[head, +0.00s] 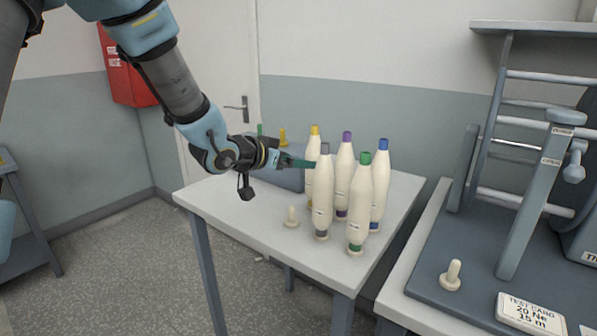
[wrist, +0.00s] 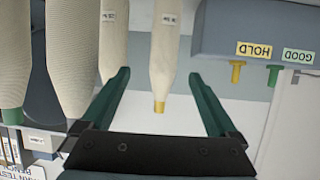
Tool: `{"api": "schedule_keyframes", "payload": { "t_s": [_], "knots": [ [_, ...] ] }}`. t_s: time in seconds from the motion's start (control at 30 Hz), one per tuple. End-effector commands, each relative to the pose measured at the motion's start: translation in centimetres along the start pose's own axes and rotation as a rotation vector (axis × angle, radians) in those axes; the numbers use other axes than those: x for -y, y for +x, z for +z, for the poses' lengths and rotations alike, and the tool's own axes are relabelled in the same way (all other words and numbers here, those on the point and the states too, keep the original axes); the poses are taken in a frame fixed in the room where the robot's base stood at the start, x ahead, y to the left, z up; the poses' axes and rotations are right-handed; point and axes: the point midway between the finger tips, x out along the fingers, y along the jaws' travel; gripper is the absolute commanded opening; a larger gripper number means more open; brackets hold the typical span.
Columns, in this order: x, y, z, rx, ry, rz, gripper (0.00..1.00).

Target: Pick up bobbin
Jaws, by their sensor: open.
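Several cream bobbins with coloured tips stand upright in a cluster on the table. They are yellow (head: 313,148), purple (head: 344,180), blue (head: 381,190), green (head: 359,205) and grey (head: 322,200). My gripper (head: 306,163) reaches in from the left at the height of their upper parts. In the wrist view my gripper (wrist: 159,76) is open, with green fingers. The yellow-tipped bobbin (wrist: 164,50) shows between the fingers, with a gap on both sides. Another bobbin (wrist: 112,40) shows close by the left finger. Contact there is unclear.
A grey-blue holder (head: 285,179) with coloured pegs is behind my gripper. A frame machine (head: 530,180) stands at the right.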

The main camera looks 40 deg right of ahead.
Motion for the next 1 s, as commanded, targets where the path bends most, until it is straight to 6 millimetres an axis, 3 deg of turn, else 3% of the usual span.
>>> {"api": "schedule_keyframes", "payload": {
  "t_s": [0.2, 0.47, 0.73, 1.0],
  "knots": [
    [0.0, 3.2, -0.1, 0.003, -0.001, 0.0, 0.94],
    [0.2, 4.9, -0.2, 0.004, -0.002, -0.003, 0.94],
    [0.6, 8.3, -0.3, 0.004, -0.001, -0.004, 0.94],
    [0.7, 9.3, -0.1, 0.003, -0.001, -0.005, 0.94]
  ]
}}
